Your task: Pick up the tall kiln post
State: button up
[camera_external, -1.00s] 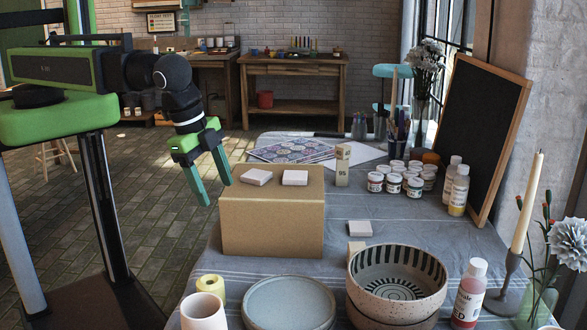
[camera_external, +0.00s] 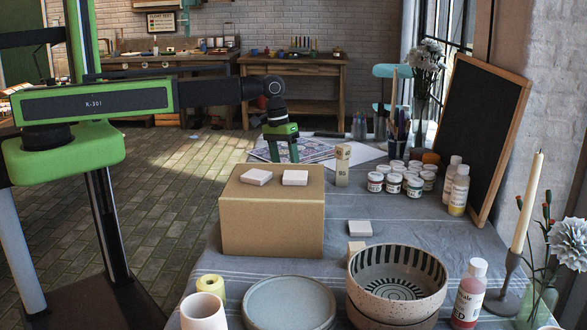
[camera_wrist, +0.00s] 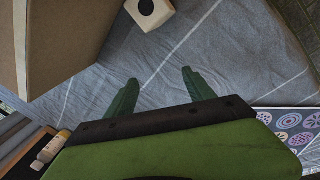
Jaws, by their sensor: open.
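The tall kiln post (camera_external: 342,166) is a cream upright block with dark markings. It stands on the cloth just behind and to the right of the cardboard box. My gripper (camera_external: 284,157) points down over the patterned sheet, left of the post and apart from it. In the wrist view my gripper (camera_wrist: 158,84) is open, with nothing between its two green fingers. A pale block with a dark round hole (camera_wrist: 151,12) stands ahead of the fingers at the top edge; it looks like a post, partly cut off by the frame.
The cardboard box (camera_external: 271,226) carries two pale blocks. Paint jars (camera_external: 394,184) stand right of the post, with a chalkboard (camera_external: 487,130) beyond. The patterned sheet (camera_wrist: 288,124) lies on the right in the wrist view. Bowls (camera_external: 397,280) stand at the front.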

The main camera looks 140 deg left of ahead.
jog(key=s+f+n+t+h+b, duration=0.1)
jog(key=n, duration=0.1)
jog(key=d+f+n+t+h+b, duration=0.1)
jog(key=b, duration=0.1)
jog(key=s+d+f+n+t+h+b, duration=0.1)
jog(key=n+t+b, duration=0.1)
jog(key=shift+s+d+f+n+h, duration=0.1)
jog(key=shift+s+f+n+h, duration=0.2)
jog(key=shift+h, duration=0.1)
jog(key=s+d+r+n+t+h+b, duration=0.3)
jog(key=r+n+t+h+b, duration=0.1)
jog(key=r+t+h+b, duration=0.15)
jog(key=shift+y, duration=0.45)
jog(key=x, duration=0.2)
jog(key=b+x, duration=0.1)
jog(key=x, duration=0.2)
jog(key=b+x, duration=0.1)
jog(key=x, duration=0.1)
jog(key=shift+w+d+r, duration=0.15)
jog(key=shift+w+r, duration=0.05)
jog(key=shift+w, duration=0.05)
jog(key=shift+r, duration=0.1)
grip_shut()
